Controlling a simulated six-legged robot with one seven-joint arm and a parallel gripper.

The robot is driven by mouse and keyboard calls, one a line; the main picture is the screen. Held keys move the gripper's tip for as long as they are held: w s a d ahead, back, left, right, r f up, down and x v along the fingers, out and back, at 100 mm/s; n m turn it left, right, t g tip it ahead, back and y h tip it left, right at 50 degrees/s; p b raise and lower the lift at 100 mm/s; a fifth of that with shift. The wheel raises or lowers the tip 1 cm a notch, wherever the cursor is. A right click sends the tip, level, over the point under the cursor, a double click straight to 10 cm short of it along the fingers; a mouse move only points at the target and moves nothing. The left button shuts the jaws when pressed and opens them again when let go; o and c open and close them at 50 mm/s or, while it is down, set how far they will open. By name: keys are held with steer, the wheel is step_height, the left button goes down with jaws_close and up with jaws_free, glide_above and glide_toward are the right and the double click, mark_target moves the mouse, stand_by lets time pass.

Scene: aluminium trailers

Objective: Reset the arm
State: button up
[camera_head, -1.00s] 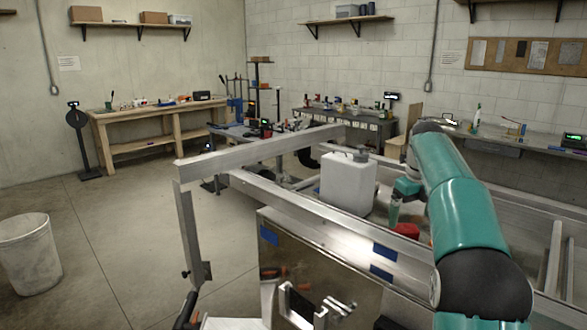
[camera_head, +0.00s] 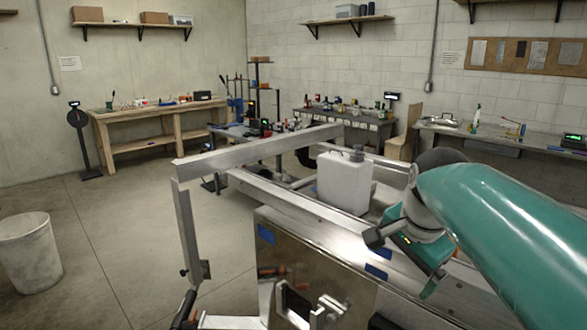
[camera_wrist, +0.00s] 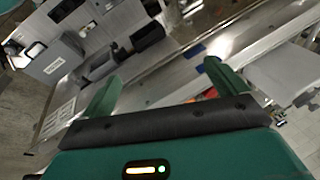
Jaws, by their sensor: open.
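My gripper (camera_wrist: 163,85) shows in the wrist view with its two teal fingers spread apart and nothing between them. Beyond the fingers is blurred metal framing. In the head view, my teal arm comes in from the right and bends down. The hand (camera_head: 412,240), with a small lit strip, is tilted over the aluminium trailer frame (camera_head: 290,208), right of a white jug (camera_head: 343,183). I cannot tell whether the hand touches the frame.
A shiny metal box (camera_head: 305,255) with blue tape is at the frame's near side. A white bin (camera_head: 28,255) stands on the floor at left. A wooden bench (camera_head: 150,120) and a metal bench (camera_head: 500,138) line the walls.

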steer(key=s+a+f+n, duration=0.1)
steer(key=s+f+n, duration=0.4)
steer(key=s+n, duration=0.1)
steer(key=s+a+f+n+t, duration=0.1)
steer(key=s+f+n, duration=0.4)
steer(key=s, duration=0.4)
steer(key=shift+s+a+f+n, duration=0.15)
steer(key=shift+s+a+n, duration=0.05)
steer(key=shift+a+n, duration=0.2)
stand_by(0.9)
